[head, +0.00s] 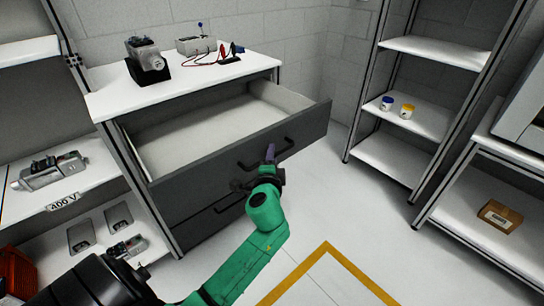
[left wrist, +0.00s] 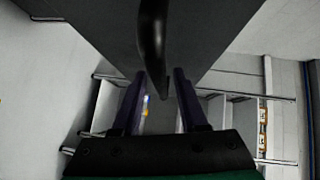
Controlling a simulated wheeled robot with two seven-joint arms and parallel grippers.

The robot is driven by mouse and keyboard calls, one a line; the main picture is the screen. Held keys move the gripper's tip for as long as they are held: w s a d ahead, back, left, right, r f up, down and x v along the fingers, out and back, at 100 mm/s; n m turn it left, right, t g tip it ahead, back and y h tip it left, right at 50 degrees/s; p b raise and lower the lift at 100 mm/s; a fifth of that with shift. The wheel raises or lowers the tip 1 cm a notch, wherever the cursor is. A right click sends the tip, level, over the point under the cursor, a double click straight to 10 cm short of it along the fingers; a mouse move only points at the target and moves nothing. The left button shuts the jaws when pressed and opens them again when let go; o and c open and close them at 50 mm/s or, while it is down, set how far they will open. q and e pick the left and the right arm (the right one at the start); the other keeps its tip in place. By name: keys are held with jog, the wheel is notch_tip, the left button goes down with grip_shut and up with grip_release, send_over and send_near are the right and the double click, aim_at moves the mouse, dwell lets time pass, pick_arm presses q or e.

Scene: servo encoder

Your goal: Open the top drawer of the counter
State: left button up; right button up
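The counter (head: 107,103) has a white top and dark grey drawers. Its top drawer (head: 300,135) is pulled well out, and its pale inside (head: 200,130) looks empty. The dark bar handle (head: 283,147) is on the drawer front. My right gripper is in neither view.
A lower drawer with its own handle (head: 230,205) is shut beneath. A motor (head: 147,62) and a meter box (head: 197,45) with red leads stand on the counter. Shelves (head: 428,120) stand to the right. Floor with yellow tape (head: 328,248) is clear in front.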

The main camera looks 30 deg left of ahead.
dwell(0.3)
pick_arm(q)
jog(key=b+v, duration=0.1)
jog(key=v, duration=1.3)
jog(key=shift+s, duration=0.3)
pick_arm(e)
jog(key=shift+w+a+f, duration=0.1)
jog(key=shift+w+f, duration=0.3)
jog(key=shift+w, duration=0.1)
pick_arm(q)
jog(key=shift+d, duration=0.1)
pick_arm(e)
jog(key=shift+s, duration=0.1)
